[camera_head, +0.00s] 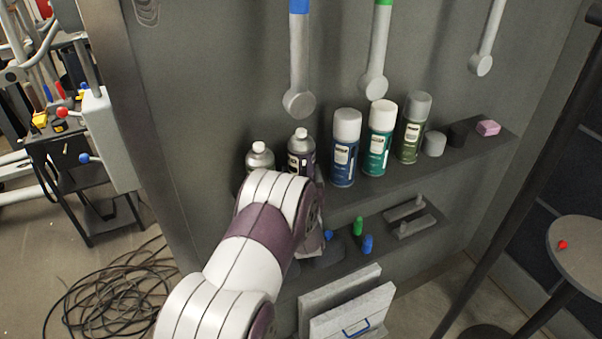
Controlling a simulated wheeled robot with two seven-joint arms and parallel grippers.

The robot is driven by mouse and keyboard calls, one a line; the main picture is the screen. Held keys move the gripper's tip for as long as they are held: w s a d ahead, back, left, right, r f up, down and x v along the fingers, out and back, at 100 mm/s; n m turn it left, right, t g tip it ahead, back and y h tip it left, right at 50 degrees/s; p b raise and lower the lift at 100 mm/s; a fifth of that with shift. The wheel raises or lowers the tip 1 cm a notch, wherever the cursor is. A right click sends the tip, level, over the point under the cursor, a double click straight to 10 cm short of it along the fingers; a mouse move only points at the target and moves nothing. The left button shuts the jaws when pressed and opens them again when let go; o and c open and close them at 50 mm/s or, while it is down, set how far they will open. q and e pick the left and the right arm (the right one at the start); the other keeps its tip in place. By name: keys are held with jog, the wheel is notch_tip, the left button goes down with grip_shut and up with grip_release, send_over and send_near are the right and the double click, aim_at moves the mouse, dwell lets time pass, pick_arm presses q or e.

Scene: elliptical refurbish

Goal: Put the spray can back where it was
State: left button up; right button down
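Three spray cans stand upright side by side on the upper shelf: a blue one with a grey cap (344,160), a teal one with a white cap (378,148) and an olive-green one with a grey cap (411,136). I cannot tell which one the task means. My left arm comes in from the bottom left, its white and purple links in front of the shelves' left end. My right arm and gripper are not in view.
Two bottles, one silver (260,158) and one dark (301,158), stand left of the cans, partly behind my arm. A pink block (488,128) lies at the upper shelf's right end. The lower shelf (395,243) holds small blue and green items. A round stool (585,252) stands at right.

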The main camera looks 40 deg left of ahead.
pick_arm(q)
jog(key=shift+d+f, duration=0.1)
jog(key=shift+f, duration=0.05)
jog(key=o, duration=0.9)
jog(key=b+v, duration=0.1)
jog(key=v, duration=1.1)
